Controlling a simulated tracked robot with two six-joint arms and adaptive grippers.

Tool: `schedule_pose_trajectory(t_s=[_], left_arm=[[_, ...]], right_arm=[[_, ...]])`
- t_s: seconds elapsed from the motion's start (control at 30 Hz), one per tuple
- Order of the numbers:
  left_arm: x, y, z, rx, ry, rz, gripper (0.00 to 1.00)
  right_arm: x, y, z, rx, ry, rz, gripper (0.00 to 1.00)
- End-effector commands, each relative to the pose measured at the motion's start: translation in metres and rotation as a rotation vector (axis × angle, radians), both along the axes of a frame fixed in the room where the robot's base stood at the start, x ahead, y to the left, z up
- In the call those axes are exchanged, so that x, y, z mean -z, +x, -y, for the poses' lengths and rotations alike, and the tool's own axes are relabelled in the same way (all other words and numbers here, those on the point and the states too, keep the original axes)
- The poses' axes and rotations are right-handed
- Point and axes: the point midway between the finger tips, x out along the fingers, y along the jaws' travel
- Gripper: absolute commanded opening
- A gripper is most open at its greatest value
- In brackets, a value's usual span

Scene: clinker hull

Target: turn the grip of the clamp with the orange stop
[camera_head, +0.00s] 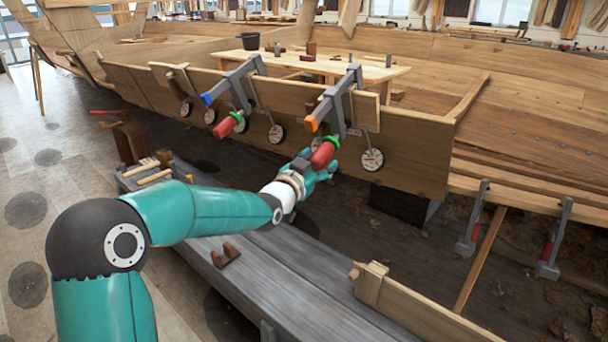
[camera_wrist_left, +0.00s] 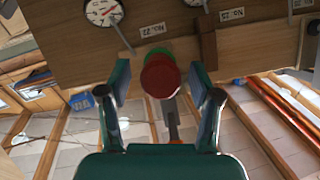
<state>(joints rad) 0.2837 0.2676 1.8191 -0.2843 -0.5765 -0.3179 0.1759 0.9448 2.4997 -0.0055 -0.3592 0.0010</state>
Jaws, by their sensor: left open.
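The clamp with the orange stop (camera_head: 311,124) sits on the hull plank, right of the clamp with the blue stop (camera_head: 207,99). Its red grip (camera_head: 322,156) with a green collar hangs below the bar, in front of the plank. My left gripper (camera_head: 320,172) is at this grip, its fingers partly hidden behind it. In the left wrist view the red grip (camera_wrist_left: 160,76) is seen end-on between the two open fingers, with a gap on each side. The green collar (camera_wrist_left: 159,52) shows just behind it. My right gripper is in neither view.
The other clamp's red grip (camera_head: 226,126) hangs to the left. Several round dials (camera_head: 373,160) hang along the plank. A grey bench (camera_head: 290,270) runs below my left arm, with a small brown block (camera_head: 226,256) on it.

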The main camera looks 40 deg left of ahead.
Motion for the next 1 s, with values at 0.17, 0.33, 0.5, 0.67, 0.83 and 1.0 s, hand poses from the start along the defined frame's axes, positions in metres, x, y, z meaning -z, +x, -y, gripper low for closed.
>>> schedule_pose_trajectory(t_s=[0.17,0.33,0.5,0.67,0.83,1.0], left_arm=[[-0.001,-0.037,0.004,-0.001,0.000,-0.001,0.64],[0.000,-0.064,0.008,-0.001,0.000,0.000,0.64],[0.001,-0.076,0.010,0.000,0.000,-0.001,0.64],[0.001,-0.077,0.011,0.000,0.000,0.000,0.64],[0.000,-0.077,0.011,0.000,0.000,0.000,0.64],[0.001,-0.077,0.011,0.000,0.000,0.000,0.64]], right_arm=[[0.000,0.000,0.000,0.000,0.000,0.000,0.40],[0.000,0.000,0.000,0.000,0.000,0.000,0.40],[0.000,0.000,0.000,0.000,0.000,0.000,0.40],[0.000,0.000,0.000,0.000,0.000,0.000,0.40],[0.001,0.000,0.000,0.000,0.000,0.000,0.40],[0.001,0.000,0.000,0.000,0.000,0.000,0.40]])
